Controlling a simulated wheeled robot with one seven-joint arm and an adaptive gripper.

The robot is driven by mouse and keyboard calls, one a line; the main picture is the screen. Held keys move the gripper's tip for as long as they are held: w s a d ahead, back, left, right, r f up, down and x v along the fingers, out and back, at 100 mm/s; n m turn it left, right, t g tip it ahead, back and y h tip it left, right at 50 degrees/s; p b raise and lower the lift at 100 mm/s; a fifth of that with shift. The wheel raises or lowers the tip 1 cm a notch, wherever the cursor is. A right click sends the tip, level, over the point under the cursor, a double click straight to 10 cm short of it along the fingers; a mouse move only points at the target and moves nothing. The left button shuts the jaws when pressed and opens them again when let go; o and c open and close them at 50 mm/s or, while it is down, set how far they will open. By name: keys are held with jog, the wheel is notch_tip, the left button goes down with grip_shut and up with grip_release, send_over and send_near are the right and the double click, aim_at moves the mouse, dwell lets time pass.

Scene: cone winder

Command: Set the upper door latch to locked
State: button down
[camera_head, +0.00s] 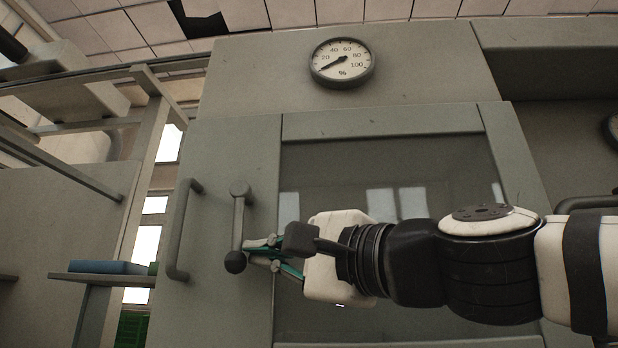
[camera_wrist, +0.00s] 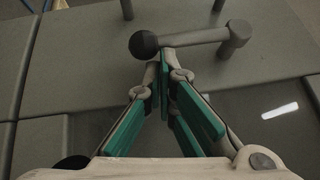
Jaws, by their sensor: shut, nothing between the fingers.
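The door latch (camera_head: 239,220) is a grey lever on the left stile of the grey cabinet door. It hangs down from a round pivot at its top to a black ball knob (camera_head: 235,262). In the wrist view the latch (camera_wrist: 195,37) lies crosswise, with its ball knob (camera_wrist: 143,44) at the left end. My gripper (camera_head: 252,251) is shut and empty, with its tips just right of the lever's lower end, near the knob. In the wrist view my gripper (camera_wrist: 163,62) points at the lever beside the knob. I cannot tell whether the tips touch it.
A vertical bar handle (camera_head: 181,230) stands left of the latch. The door's dark glass window (camera_head: 390,165) is behind my arm. A round percent gauge (camera_head: 342,63) is above the door. A shelf with a blue object (camera_head: 108,267) juts out at the left.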

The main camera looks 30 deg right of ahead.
dwell(0.3)
jog(key=v, duration=1.2)
